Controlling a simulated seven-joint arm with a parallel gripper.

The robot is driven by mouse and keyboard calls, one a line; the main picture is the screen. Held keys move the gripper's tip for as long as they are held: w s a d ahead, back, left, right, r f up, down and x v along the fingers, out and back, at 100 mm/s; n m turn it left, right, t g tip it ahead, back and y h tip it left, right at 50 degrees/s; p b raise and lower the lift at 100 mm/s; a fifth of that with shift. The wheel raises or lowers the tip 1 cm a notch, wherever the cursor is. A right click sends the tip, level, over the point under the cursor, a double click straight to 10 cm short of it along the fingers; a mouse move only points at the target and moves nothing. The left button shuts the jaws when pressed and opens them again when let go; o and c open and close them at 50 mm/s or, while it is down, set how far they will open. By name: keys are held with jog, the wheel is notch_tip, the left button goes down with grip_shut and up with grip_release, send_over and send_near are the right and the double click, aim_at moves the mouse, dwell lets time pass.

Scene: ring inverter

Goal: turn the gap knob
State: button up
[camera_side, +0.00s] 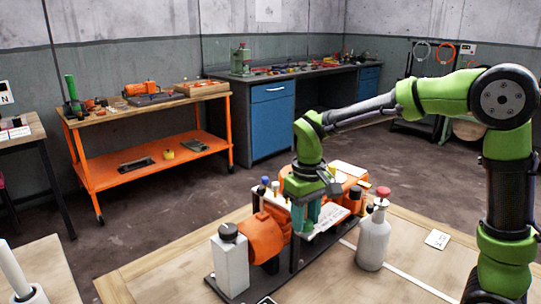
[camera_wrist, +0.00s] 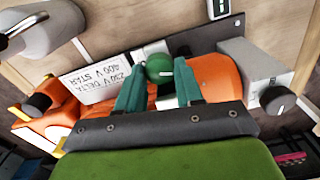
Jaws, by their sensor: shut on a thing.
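My gripper (camera_side: 305,220) reaches down over an orange machine (camera_side: 265,236) on a dark base plate. In the wrist view its two teal fingers (camera_wrist: 159,80) are shut on a round green knob (camera_wrist: 159,68) with a pale mark on it. The fingers hide the knob in the side view. A second knob, black with a pale line, sits on a grey box at the machine's end, and this black knob (camera_wrist: 277,100) is apart from my gripper. The black knob also shows in the side view (camera_side: 228,230). No label tells me which one is the gap knob.
A pale bottle with a red cap (camera_side: 373,240) stands close to the right of the machine. A plate lettered 230 V delta, 400 V star (camera_wrist: 95,82) lies beside the knob. A small card (camera_side: 438,239) lies on the wooden table. An orange trolley (camera_side: 150,160) stands behind.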

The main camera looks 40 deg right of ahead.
aim_at(306, 222)
jog(key=shift+m, duration=0.3)
jog(key=o, duration=1)
jog(key=shift+o, duration=0.2)
jog(key=shift+r, duration=0.1)
notch_tip(306, 222, up, 17)
